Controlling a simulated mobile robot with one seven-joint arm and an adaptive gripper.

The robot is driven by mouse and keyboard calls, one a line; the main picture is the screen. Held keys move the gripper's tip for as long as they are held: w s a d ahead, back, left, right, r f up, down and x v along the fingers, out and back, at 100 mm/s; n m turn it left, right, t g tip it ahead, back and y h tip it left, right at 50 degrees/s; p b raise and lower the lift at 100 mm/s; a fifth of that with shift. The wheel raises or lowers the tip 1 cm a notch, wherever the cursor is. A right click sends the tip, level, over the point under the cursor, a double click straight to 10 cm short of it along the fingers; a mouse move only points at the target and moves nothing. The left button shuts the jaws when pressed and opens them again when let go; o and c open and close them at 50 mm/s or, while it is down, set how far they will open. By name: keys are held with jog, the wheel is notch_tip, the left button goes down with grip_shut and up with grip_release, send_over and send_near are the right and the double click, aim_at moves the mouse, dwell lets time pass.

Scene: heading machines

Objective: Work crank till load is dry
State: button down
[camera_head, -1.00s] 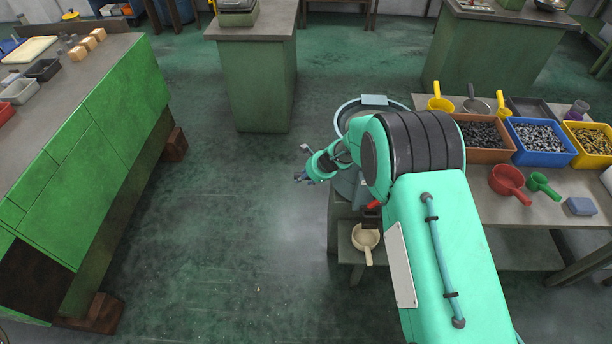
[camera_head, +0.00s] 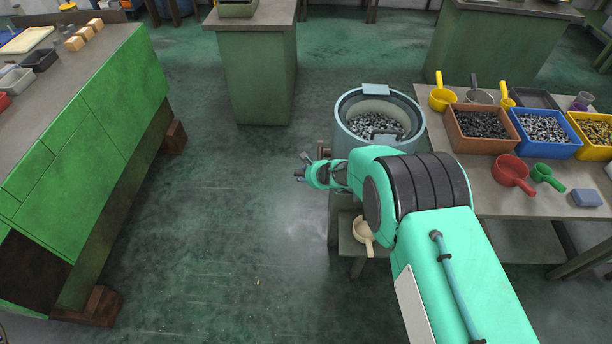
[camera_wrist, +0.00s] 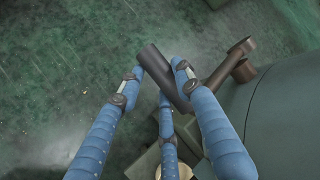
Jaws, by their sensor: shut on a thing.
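The round grey-green drum (camera_head: 343,141) stands open at the top in the head view. A load of small grey metal pieces (camera_head: 374,124) lies inside it; I cannot tell whether they are wet or dry. My gripper (camera_head: 313,175) is at the drum's left side. In the wrist view, the blue fingers of my gripper (camera_wrist: 160,80) are shut around the dark crank handle (camera_wrist: 152,60). A brown crank arm (camera_wrist: 222,68) runs from the handle's lower end to the upper right, beside the drum wall (camera_wrist: 285,105).
A cream scoop (camera_head: 363,231) sits low below the drum, partly behind my arm. To the right, a bench (camera_head: 470,180) holds bins of metal parts and several scoops. A green bench (camera_head: 85,140) stands at the left. The floor between is clear.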

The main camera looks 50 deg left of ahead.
jog(key=shift+s+d+f, duration=0.2)
jog(key=shift+f, duration=0.2)
jog(key=shift+s+d+f, duration=0.2)
jog(key=shift+f, duration=0.2)
jog(key=c, duration=1.2)
grip_release()
jog(key=shift+f, duration=0.1)
jog(key=shift+w+a+r, duration=0.15)
jog(key=shift+r, duration=0.05)
jog(key=shift+w+a+r, duration=0.1)
jog(key=shift+r, duration=0.15)
jog(key=shift+r, duration=0.2)
jog(key=shift+v, duration=5.8)
jog(key=shift+f, duration=0.15)
